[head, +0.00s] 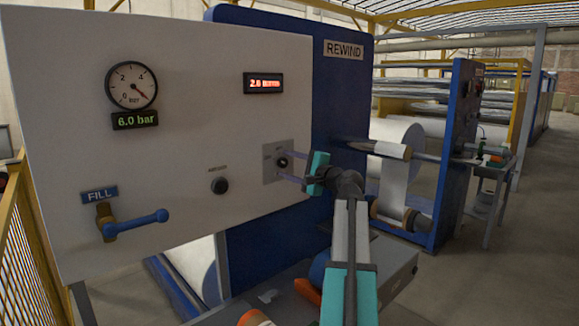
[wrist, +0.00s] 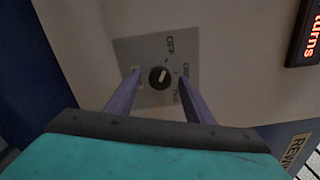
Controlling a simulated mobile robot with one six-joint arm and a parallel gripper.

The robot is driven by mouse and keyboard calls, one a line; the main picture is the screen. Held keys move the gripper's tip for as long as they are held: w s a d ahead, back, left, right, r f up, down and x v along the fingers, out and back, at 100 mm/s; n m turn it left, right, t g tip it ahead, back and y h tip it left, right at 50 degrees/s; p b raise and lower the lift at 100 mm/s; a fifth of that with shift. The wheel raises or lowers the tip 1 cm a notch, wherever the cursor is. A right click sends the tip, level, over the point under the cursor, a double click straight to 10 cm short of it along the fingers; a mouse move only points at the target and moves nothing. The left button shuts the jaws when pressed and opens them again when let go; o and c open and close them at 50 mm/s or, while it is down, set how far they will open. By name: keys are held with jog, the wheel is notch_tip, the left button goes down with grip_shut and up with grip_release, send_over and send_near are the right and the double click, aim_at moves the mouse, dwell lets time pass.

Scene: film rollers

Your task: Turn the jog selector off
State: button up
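The jog selector is a round black knob (wrist: 159,77) with a pale pointer mark, set on a grey plate (wrist: 150,50). In the wrist view, "OFF" is printed on the plate near the top, and other lettering to the right is partly hidden by a finger. The pointer's exact setting is hard to tell. My gripper (wrist: 158,80) is open, with one purple finger on each side of the knob and a gap to both. In the head view the knob (head: 283,162) sits at the panel's right, with my gripper (head: 281,165) in front of it.
The white panel also carries a black button (head: 220,186), a gauge (head: 131,86), a red display (head: 263,84) and a blue-handled FILL valve (head: 136,223). To the right are a shaft (head: 350,147) and white film rolls (head: 396,145). Space before the panel's middle is clear.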

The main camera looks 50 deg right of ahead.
dwell(0.3)
jog(key=s+a+b, duration=0.1)
jog(key=s, duration=1.2)
jog(key=shift+s+b, duration=0.35)
jog(key=shift+s, duration=0.05)
